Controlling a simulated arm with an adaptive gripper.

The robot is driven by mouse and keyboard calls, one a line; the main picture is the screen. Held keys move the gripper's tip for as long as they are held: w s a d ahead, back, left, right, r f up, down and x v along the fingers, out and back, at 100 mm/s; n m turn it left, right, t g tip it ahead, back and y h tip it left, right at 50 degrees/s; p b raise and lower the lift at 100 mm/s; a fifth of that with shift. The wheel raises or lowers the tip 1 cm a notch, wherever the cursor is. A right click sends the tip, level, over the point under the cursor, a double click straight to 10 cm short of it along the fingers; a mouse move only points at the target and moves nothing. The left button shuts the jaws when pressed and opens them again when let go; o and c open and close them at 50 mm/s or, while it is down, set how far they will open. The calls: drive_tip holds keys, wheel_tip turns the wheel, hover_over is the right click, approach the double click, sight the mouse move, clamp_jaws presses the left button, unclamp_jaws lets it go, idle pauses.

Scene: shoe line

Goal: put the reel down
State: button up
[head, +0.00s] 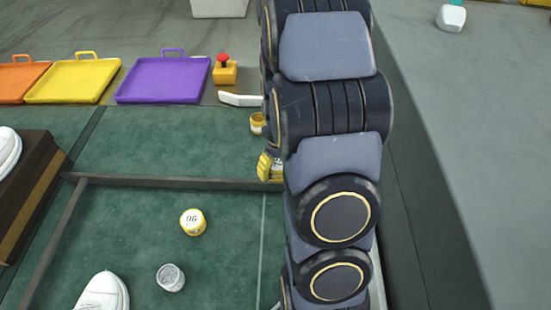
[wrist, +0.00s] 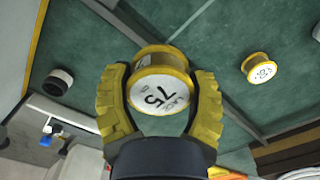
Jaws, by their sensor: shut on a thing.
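My gripper (wrist: 160,104) has its yellow fingers closed around a reel (wrist: 160,92) with yellow rims and a white face marked 75. In the wrist view the reel sits between the fingers, its labelled face towards the camera. The green mat and a dark divider show behind it; I cannot tell its exact height. In the head view my gripper (head: 268,166) is at the far divider, left of my arm, and the arm hides much of it. I cannot make out the held reel clearly there.
A yellow reel marked 06 (head: 193,222) and a grey reel (head: 171,277) stand on the green mat (head: 120,220), with clear mat around them. A dark divider (head: 150,181) crosses the mat. A small yellow thing (head: 257,122) lies beyond my gripper. A dark spool (wrist: 58,82) shows left.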

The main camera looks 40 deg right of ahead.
drive_tip(key=shift+s+d+m, duration=0.3)
drive_tip(key=w+d+f, duration=0.2)
drive_tip(key=w+f, duration=0.1)
drive_tip(key=w+d+f, duration=0.3)
drive_tip(key=w, duration=0.1)
drive_tip(key=w+d+f, duration=0.3)
drive_tip(key=shift+w+d+f, duration=0.25)
drive_tip(key=shift+w+f, duration=0.05)
drive_tip(key=shift+f, duration=0.1)
drive_tip(key=shift+w+f, duration=0.1)
drive_tip(key=shift+f, duration=1.5)
drive_tip(key=shift+f, duration=0.1)
drive_tip(key=o, duration=1.1)
drive_tip(key=shift+o, duration=0.2)
